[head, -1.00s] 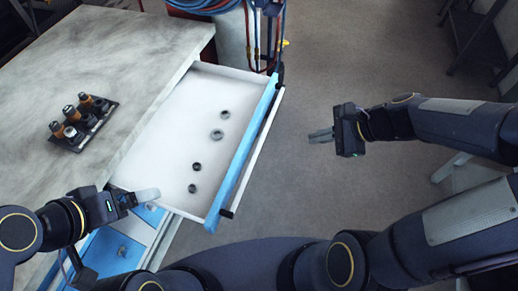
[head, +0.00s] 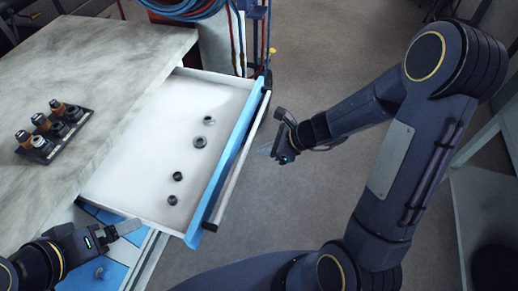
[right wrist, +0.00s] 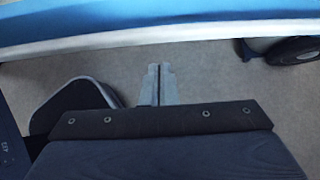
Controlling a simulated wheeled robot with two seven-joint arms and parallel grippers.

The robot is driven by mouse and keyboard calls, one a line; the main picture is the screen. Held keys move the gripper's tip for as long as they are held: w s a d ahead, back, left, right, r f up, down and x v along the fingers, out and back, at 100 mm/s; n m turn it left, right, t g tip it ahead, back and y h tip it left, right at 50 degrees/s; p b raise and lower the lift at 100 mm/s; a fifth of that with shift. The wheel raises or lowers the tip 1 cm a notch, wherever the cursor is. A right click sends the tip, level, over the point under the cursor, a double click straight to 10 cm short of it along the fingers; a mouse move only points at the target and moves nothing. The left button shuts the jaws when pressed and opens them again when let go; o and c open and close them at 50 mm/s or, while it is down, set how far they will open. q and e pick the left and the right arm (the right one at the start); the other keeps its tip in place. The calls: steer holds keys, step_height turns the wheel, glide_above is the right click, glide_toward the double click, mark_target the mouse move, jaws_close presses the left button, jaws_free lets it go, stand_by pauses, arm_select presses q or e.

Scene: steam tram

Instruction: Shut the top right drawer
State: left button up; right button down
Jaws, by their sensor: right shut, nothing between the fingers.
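The top right drawer (head: 165,130) is pulled well out of the workbench. It has white inner walls, a blue front (head: 228,160) and a pale bar handle (head: 240,160). Several small dark and grey rings lie inside it. My right gripper (head: 266,150) is shut and empty, just right of the handle and apart from it. In the right wrist view its fingers (right wrist: 159,84) point toward the blue drawer front (right wrist: 160,22) and the pale handle strip (right wrist: 160,40). My left gripper (head: 128,227) is by the drawer's near left corner; its fingers look together.
The marbled worktop (head: 90,60) at left carries a black tray (head: 52,148) with orange and black tool holders. Blue drawers (head: 105,270) lie below. Hoses (head: 185,8) hang at the back. Grey floor is open right of the drawer.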

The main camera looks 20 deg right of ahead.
arm_select(q)
steer(key=shift+r, duration=0.1)
arm_select(e)
steer(key=shift+w+a, duration=0.55)
steer(key=shift+a, duration=0.35)
